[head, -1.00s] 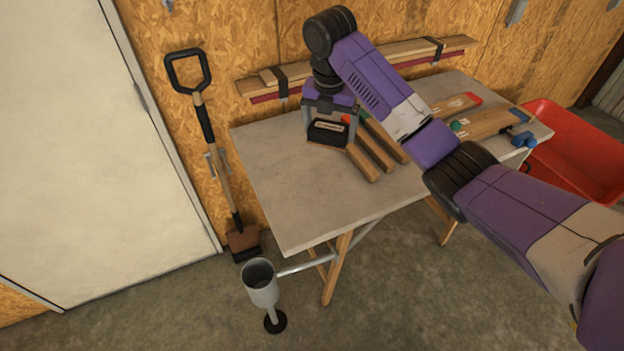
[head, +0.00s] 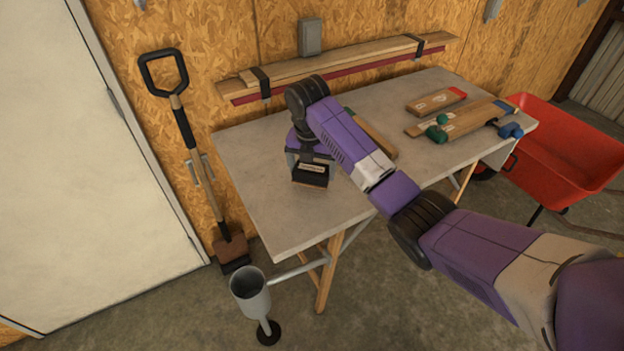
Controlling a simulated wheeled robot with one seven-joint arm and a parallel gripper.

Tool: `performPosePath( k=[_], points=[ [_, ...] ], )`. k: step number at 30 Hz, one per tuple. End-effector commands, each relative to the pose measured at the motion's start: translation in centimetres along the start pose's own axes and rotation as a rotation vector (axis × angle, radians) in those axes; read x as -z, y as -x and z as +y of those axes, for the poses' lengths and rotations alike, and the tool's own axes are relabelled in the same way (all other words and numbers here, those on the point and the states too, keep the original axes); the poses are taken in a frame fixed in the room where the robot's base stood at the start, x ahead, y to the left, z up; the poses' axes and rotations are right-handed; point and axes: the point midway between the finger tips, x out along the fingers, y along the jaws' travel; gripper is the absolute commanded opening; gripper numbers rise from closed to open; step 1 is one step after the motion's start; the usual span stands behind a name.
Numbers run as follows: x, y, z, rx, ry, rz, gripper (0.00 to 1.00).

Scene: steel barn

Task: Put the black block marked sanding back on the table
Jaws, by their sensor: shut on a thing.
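The black block (head: 311,176) has a pale label on its near face, too small to read. My gripper (head: 311,168) is shut on it and points down over the left half of the table (head: 255,180). The block is at or just above the grey tabletop; I cannot tell whether it touches. The tabletop around the block is bare to the left and in front. My arm hides part of the table behind and to the right of the block.
Wooden pieces (head: 378,137) lie behind my arm, partly hidden. More boards (head: 470,118) with green and blue clamps lie on the table's right. A red wheelbarrow (head: 570,150) stands at right. A grey cup-shaped stand (head: 250,292) and a shovel (head: 190,150) are at left.

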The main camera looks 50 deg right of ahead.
Motion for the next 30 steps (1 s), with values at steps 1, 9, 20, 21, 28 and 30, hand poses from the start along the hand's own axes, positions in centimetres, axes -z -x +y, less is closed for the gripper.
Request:
performPosePath(
  k=[1,9,20,21,28,30],
  points=[
    [0.1,-0.4,0.0,0.001,0.0,0.001,0.53],
    [0.6,-3.8,-0.1,0.002,0.0,0.002,0.53],
    [0.7,-4.4,0.0,-0.001,0.0,0.0,0.53],
    [0.7,-4.5,0.0,0.0,0.0,0.0,0.53],
    [0.8,-4.7,0.0,0.0,0.0,0.001,1.0],
    [0.8,-4.7,0.0,0.0,0.0,0.001,1.0]
  ],
)
